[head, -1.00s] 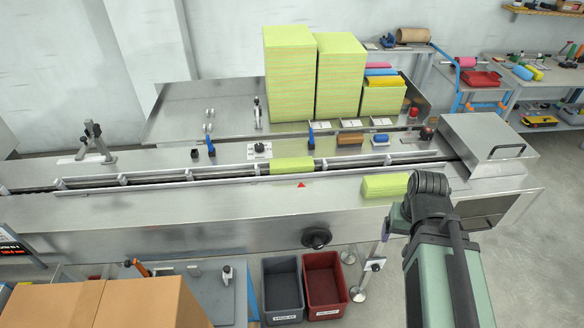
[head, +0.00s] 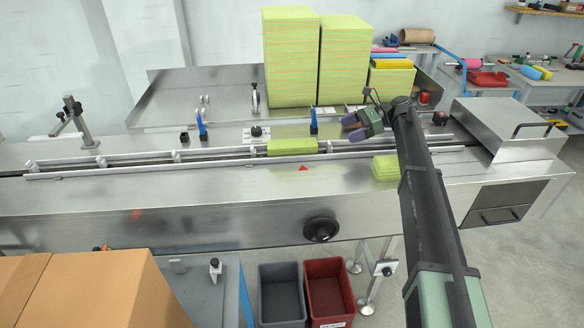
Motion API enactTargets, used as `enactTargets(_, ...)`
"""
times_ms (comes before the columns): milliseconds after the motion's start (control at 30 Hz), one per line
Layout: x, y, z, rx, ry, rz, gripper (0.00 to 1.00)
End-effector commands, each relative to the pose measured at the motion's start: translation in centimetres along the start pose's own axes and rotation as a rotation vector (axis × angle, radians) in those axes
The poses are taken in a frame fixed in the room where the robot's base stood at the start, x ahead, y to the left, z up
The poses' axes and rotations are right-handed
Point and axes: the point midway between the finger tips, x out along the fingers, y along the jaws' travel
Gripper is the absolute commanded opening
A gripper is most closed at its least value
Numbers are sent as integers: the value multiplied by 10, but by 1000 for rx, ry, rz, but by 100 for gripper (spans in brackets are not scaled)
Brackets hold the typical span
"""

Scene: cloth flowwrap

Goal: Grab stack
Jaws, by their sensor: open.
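Two tall yellow-green cloth stacks, a left one (head: 291,58) and a right one (head: 345,60), stand on the back steel shelf (head: 200,95). A shorter yellow-green stack (head: 391,78) with coloured cloths behind it stands to their right, its base partly hidden by my arm. A small yellow-green stack (head: 292,147) lies in the conveyor channel (head: 120,165). Another small stack (head: 384,169) lies on the front steel ledge, partly hidden by my arm. My gripper (head: 352,127) is open and empty, fingers pointing left, over the machine in front of the right tall stack.
Blue upright levers (head: 314,122) and a black knob (head: 257,132) stand along the back rail. A steel housing (head: 507,130) closes the right end. A grey bin (head: 281,293) and a red bin (head: 328,290) stand below. The left ledge is clear.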

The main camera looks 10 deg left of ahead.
Motion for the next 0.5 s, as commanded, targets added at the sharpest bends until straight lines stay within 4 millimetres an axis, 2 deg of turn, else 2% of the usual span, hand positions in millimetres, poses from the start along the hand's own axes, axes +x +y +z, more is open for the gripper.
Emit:
enactTargets(133, 8, 4, 3, 1, -1, 0, 89)
enactTargets(400, 55, 5, 2, -1, 1, 1, 89)
enactTargets(500, 57, 4, 4, -1, 1, -1, 89)
